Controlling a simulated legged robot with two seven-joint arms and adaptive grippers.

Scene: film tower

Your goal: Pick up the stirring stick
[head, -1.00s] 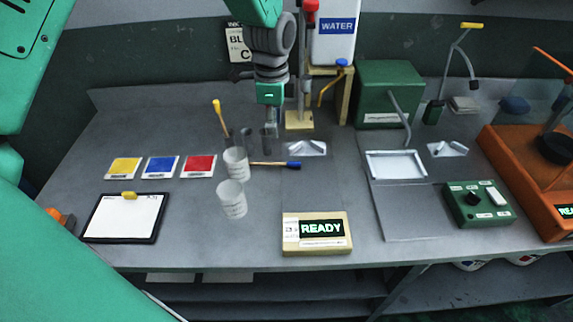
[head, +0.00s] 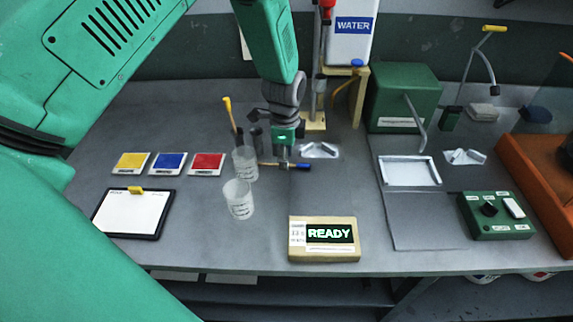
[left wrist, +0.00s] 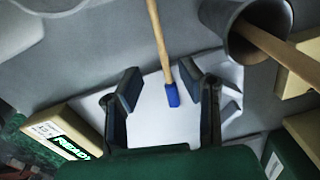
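A thin wooden stirring stick with a blue end (head: 302,167) lies flat on the grey bench, just right of the rear clear cup (head: 245,164). In the left wrist view the stick (left wrist: 157,38) points down the picture, and its blue tip lies between the two fingers. My left gripper (head: 283,157) points down over the stick in the head view. In the left wrist view my left gripper (left wrist: 163,88) is open, with a finger on each side and apart from the stick. My right gripper is not in view.
A yellow-tipped stick (head: 229,112) stands in a dark holder behind the cups. A front cup (head: 238,200), colour cards (head: 207,164), a clipboard (head: 133,213) and the READY box (head: 324,240) stand around. A white tray (head: 409,171) lies to the right.

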